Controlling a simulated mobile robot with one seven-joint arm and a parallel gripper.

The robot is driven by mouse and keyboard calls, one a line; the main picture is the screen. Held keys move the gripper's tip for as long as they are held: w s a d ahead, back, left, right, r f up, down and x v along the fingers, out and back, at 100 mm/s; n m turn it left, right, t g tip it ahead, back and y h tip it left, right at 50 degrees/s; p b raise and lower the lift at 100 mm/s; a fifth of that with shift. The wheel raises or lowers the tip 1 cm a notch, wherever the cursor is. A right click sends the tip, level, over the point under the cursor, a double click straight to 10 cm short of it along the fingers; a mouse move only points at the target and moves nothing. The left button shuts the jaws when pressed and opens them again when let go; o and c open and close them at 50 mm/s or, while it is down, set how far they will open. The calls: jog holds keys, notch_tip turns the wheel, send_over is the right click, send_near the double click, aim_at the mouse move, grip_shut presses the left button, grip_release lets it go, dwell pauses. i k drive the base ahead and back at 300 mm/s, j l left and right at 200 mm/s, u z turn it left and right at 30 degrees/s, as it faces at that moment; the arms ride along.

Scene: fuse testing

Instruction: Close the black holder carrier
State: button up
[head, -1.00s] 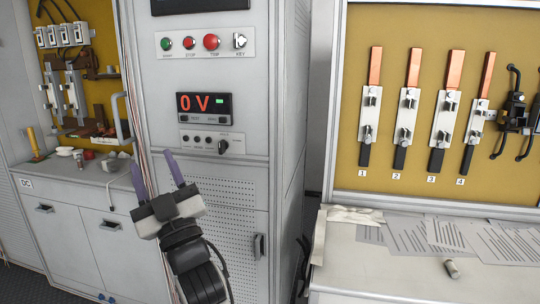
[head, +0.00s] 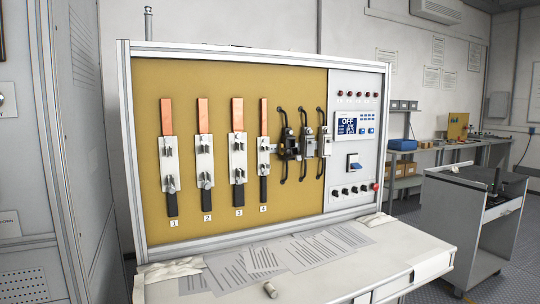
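The black holder carrier (head: 289,146) is on the right part of the yellow panel, just right of the fuse marked 4. It is the leftmost of three similar holders with curved black cables above and below. A grey holder (head: 309,143) and a whiter holder (head: 325,143) stand to its right. A small dark part juts left from the black holder toward fuse 4. It is too small to tell how far open the carrier is. My gripper is not in view.
The yellow panel (head: 215,85) carries several numbered fuse mounts with copper bars. Papers (head: 290,250) and a small cylinder (head: 270,290) lie on the white bench below. A control panel (head: 355,145) reading OFF is at right. A grey cart (head: 450,225) stands further right.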

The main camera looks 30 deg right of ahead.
aim_at(295, 153)
jog(key=z, duration=1.1)
jog(key=l+u, duration=0.15)
jog(key=l, duration=0.4)
jog(key=k+l+u, duration=0.15)
jog(key=l, duration=0.35)
jog(key=i+l+u, duration=0.15)
jog(key=i+u, duration=0.3)
jog(key=i, duration=0.6)
